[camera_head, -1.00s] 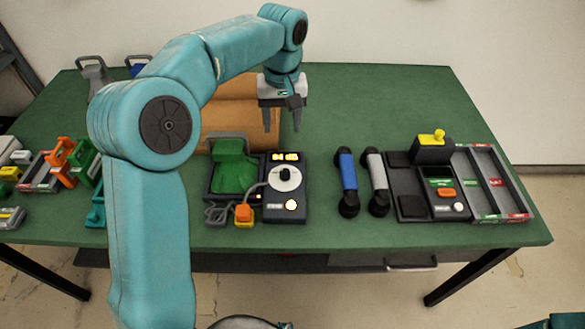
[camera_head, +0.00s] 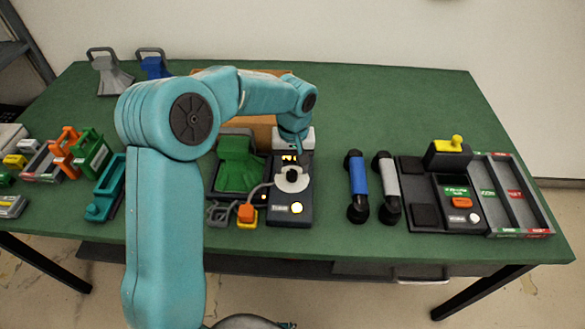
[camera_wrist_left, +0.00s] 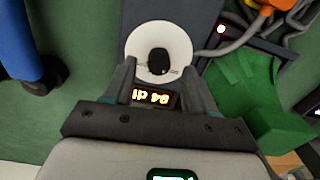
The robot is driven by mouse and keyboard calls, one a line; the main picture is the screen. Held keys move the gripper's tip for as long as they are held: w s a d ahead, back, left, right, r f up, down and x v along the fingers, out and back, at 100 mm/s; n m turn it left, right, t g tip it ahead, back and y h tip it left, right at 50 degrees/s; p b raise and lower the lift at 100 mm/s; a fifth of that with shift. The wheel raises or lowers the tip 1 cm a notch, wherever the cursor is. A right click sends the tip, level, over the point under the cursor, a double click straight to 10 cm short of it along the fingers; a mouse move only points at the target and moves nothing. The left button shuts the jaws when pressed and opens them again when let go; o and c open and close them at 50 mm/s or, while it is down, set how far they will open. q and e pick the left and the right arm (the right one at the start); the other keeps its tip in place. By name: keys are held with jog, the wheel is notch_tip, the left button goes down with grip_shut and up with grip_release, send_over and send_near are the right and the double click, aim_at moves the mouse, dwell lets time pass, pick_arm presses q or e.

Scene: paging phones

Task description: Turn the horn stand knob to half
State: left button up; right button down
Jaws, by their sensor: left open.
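The horn stand's dark control box (camera_head: 289,212) is in the middle of the table. It carries a black knob (camera_head: 292,174) on a round white dial (camera_head: 293,183), with a lit display behind. My left gripper (camera_head: 291,162) is over the far part of the box, pointing down. In the left wrist view its open fingers (camera_wrist_left: 160,72) reach to the edge of the white dial, on either side of the black knob (camera_wrist_left: 158,61). I cannot tell whether they touch anything. My right gripper is out of view.
A green horn (camera_head: 238,163) sits in its cradle left of the box, with a cable and an orange-yellow plug (camera_head: 247,213) in front. Blue (camera_head: 357,178) and grey (camera_head: 389,184) handsets lie to the right. A paging console (camera_head: 461,200) stands further right.

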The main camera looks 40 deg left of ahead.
pick_arm(q)
notch_tip(320, 180, down, 2)
jog(key=shift+w+a+f, duration=0.15)
jog(key=shift+f, duration=0.05)
jog(key=shift+c, duration=0.3)
jog(key=c, duration=1)
jog(key=shift+m, duration=0.3)
jog(key=m, duration=0.4)
jog(key=shift+r, duration=0.1)
jog(key=m, duration=0.4)
jog(key=shift+m, duration=0.4)
